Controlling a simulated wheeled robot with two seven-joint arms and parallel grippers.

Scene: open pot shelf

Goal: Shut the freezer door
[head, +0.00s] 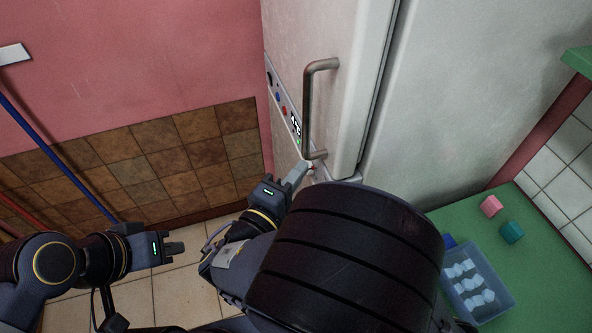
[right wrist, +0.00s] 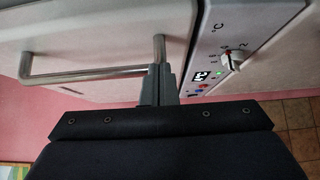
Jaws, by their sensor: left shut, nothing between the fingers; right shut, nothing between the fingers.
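The white freezer door (head: 345,105) fills the top middle of the head view, with a metal bar handle (head: 308,110). A dark seam runs between the door and the cabinet side; I cannot tell whether the door is fully closed. My right gripper (head: 302,170) is shut and empty at the lower end of the handle, by the door's lower edge. In the right wrist view its fingers (right wrist: 159,84) overlap the handle's end near the control panel (right wrist: 222,62); contact is unclear. My left gripper (head: 182,249) is shut and empty, low at the left, away from the door.
A green counter (head: 545,255) at the right holds a blue tray (head: 480,285), a pink block (head: 491,206) and a teal block (head: 512,232). A blue pole (head: 60,160) leans at the left near the pink and brown-tiled wall. Some tiled floor is clear between the arms.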

